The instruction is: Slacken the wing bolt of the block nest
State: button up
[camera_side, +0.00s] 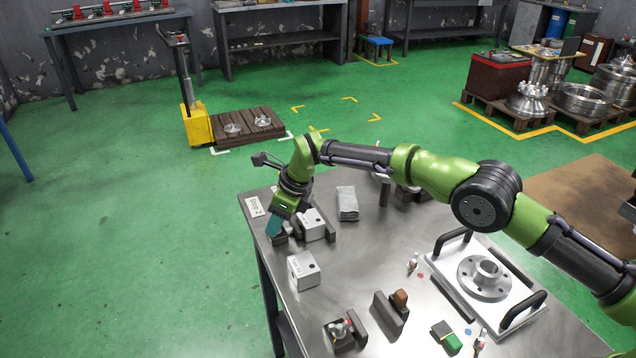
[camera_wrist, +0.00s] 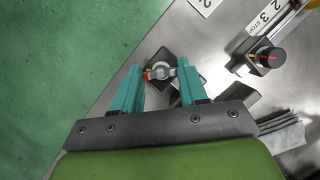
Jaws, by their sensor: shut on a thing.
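My gripper (camera_wrist: 158,82) points down at the far left corner of the steel table, with its teal fingers on either side of a wing bolt. In the wrist view the wing bolt (camera_wrist: 162,72) is grey metal with red and yellow marks, and it sits on a dark block. The fingers are shut on it. In the side view my gripper (camera_side: 275,228) hides the wing bolt. A grey block (camera_side: 313,225) stands just right of the fingers, with a dark jaw (camera_side: 330,229) of the block nest at its right side.
A second grey block (camera_side: 303,271) stands loose nearer the front. A "Step 2" card (camera_side: 254,206) lies at the corner. A grey folded cloth (camera_side: 347,203) lies behind right. A flanged part (camera_side: 485,277) sits on a handled white plate (camera_side: 450,262). The table's left edge is close to my gripper.

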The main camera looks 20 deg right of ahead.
jog(key=shift+w+n+g+y, duration=0.1)
jog(key=shift+n+g+y, duration=0.3)
jog(key=shift+n, duration=1)
jog(key=o, duration=1.1)
jog(key=shift+c, duration=0.2)
jog(key=shift+r, duration=0.15)
jog(key=v, duration=1.6)
jog(key=shift+r, duration=0.35)
jog(key=shift+d, duration=0.15)
